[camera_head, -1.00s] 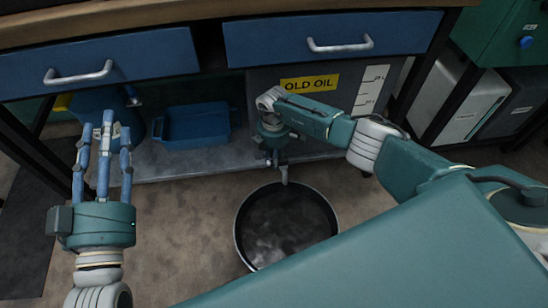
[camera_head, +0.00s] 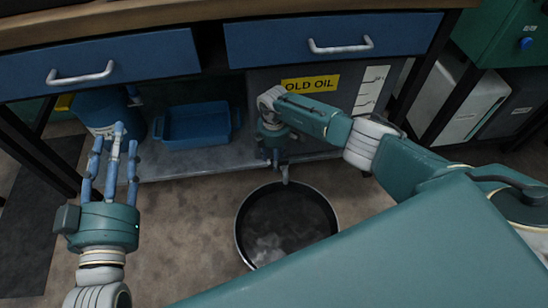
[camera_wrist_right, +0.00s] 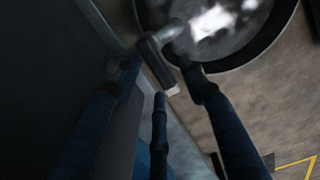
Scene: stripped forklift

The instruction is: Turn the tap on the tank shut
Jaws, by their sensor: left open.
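The tank is the dark grey box (camera_head: 345,92) with the yellow OLD OIL label, under the workbench. Its tap (camera_head: 285,175) shows only as a light spout below my right gripper (camera_head: 274,156), which hides most of it. In the right wrist view, the tap's dark handle bar (camera_wrist_right: 157,62) slants between the fingers of my right gripper (camera_wrist_right: 160,72). One fingertip is on each side and a third finger is below. Whether they press on it I cannot tell. My left gripper (camera_head: 115,138) is open and empty at the left, away from the tank.
A round black pan (camera_head: 240,236) with dark, shiny liquid stands on the floor below the tap. A blue bin (camera_head: 195,126) and a blue drum (camera_head: 98,108) stand under the bench, left of the tank. Bench drawers (camera_head: 330,38) overhang above. Floor left of the pan is clear.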

